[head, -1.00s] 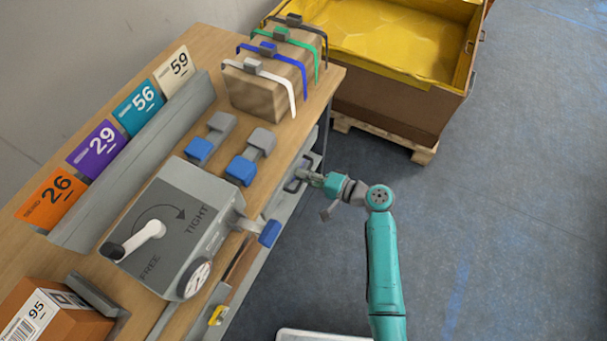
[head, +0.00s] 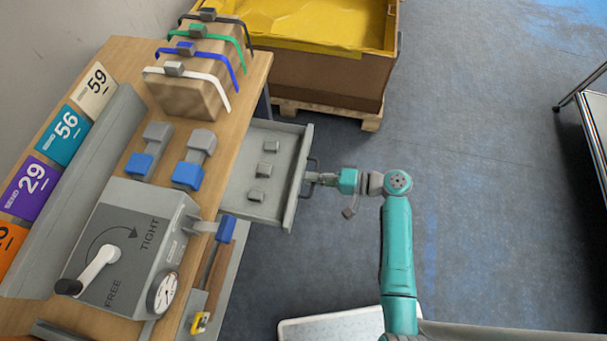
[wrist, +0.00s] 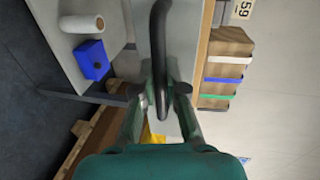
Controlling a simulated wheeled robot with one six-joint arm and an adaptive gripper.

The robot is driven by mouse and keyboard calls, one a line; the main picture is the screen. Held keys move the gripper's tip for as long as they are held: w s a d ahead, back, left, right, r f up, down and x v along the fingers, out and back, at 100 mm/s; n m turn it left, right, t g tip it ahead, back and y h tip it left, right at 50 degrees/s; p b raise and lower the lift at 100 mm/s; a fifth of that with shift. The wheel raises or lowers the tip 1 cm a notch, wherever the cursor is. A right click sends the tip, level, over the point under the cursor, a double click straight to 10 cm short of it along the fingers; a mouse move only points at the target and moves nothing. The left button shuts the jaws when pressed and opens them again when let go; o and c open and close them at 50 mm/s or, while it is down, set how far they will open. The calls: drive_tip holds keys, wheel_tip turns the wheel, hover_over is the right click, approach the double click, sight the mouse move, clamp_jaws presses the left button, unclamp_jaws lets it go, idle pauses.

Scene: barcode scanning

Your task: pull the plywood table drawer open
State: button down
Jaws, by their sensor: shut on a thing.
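The plywood table (head: 128,65) stands at the left in the head view. Its grey drawer (head: 240,185) is pulled out from the right side, and its inside shows several small grey blocks. The drawer's dark bar handle (head: 310,175) is on its front panel. My gripper (head: 318,178) is at the handle, shut on it. In the wrist view the handle (wrist: 160,50) runs between the two fingers of my gripper (wrist: 160,92). The fingers hide part of the handle.
A grey box with a crank (head: 130,250) and a strapped carton (head: 190,95) stand on the tabletop. A yellow-lined crate on a pallet (head: 320,70) stands behind the drawer. A cart (head: 592,100) is at the far right. The floor between is clear.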

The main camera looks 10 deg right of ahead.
drive_tip(key=shift+d, duration=0.1)
drive_tip(key=c, duration=1.2)
unclamp_jaws()
drive_tip(key=v, duration=1.2)
